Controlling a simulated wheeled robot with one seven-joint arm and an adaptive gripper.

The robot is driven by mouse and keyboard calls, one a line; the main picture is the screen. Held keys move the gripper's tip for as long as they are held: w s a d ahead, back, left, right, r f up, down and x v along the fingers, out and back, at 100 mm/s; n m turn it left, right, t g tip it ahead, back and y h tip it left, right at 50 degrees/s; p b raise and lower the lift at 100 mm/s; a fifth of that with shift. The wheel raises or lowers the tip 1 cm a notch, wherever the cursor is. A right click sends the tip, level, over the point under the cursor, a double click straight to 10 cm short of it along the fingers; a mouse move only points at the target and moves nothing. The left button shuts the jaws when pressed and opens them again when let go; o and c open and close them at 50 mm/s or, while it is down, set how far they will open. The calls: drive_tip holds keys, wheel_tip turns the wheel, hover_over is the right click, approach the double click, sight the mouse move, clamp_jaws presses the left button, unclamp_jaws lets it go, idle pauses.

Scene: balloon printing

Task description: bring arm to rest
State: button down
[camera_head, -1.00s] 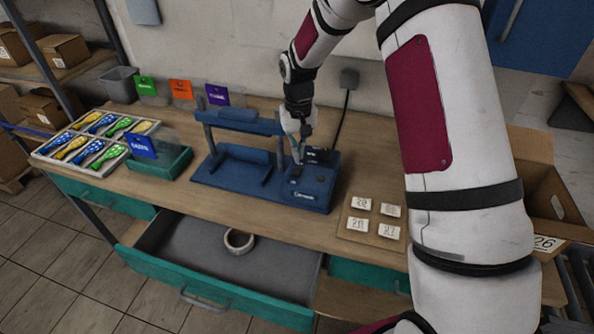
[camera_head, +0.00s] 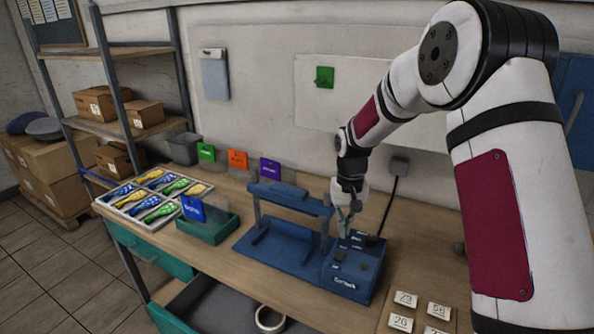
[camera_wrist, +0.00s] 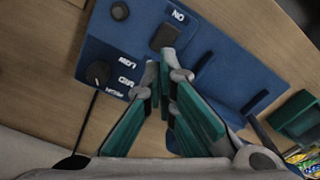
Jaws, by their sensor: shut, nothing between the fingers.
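My gripper (camera_head: 347,234) points down over the control box of the blue printing machine (camera_head: 345,283). In the wrist view my gripper (camera_wrist: 163,68) has its teal fingers shut with nothing between them. Its tips lie just beside a black switch (camera_wrist: 165,37) near the word ON; I cannot tell whether they touch it. A round knob (camera_wrist: 98,73) shows on the same panel. My arm reaches in from the right of the head view.
The workbench (camera_head: 228,264) holds a balloon tray (camera_head: 98,201), a green holder (camera_head: 222,229) with a blue card, and number cards (camera_head: 400,322). A drawer (camera_head: 205,308) stands open with a roll (camera_head: 270,319). Shelves (camera_head: 95,55) stand at left.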

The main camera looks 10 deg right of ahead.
drive_tip(key=s+r+t, duration=0.1)
drive_tip(key=s+r, duration=0.5)
drive_tip(key=r, duration=0.3)
drive_tip(key=s+r+t, duration=0.2)
drive_tip(key=s+r, duration=0.5)
drive_tip(key=r, duration=0.3)
drive_tip(key=s+r+t, duration=0.1)
drive_tip(key=s+r, duration=0.1)
drive_tip(key=s, duration=0.7)
drive_tip(key=s+r+t, duration=0.1)
drive_tip(key=s+r, duration=0.1)
drive_tip(key=s, duration=0.8)
drive_tip(key=shift+s+n+t, duration=0.3)
drive_tip(key=shift+n, duration=0.1)
drive_tip(key=c, duration=2.4)
unclamp_jaws()
drive_tip(key=shift+r, duration=0.15)
